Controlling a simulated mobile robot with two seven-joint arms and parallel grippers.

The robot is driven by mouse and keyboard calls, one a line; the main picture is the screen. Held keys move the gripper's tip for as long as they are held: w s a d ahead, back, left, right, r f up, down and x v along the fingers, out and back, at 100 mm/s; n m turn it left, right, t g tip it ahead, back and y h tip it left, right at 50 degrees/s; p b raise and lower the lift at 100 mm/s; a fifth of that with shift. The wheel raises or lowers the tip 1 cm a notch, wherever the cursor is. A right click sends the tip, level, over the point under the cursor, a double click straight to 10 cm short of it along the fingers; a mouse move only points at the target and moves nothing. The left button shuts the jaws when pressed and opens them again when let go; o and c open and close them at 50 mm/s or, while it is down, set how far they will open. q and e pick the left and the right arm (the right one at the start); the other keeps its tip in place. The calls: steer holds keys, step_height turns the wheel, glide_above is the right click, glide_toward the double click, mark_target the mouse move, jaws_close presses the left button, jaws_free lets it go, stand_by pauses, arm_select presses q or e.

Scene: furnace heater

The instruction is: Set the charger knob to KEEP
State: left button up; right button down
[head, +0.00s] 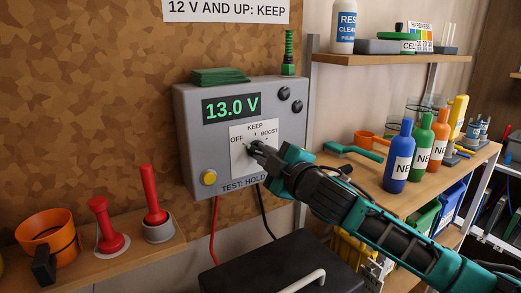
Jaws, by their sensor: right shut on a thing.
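The grey charger (190,130) hangs on the brown patterned wall, and its green display (231,108) reads 13.0 V. A white dial plate (242,134) on its front is marked OFF, KEEP and BOOST. My right gripper (256,149) reaches in from the lower right and is shut on the charger knob at the middle of the plate. The fingers cover most of the knob, and I cannot tell where it points. A yellow button (209,178) sits at the lower left of the charger, near the label TEST: HOLD. My left gripper is not in view.
A sign (226,9) above reads 12 V AND UP: KEEP. A black box (285,265) with a pale handle stands below the charger. A wooden ledge (130,255) at left holds red plungers and an orange cup (48,236). Bottles stand on the right shelf (365,180).

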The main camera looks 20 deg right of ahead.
steer(key=m+p, duration=0.1)
steer(key=m, duration=0.3)
steer(key=shift+m, duration=0.3)
steer(key=shift+m+p, duration=1.35)
steer(key=shift+m, duration=0.95)
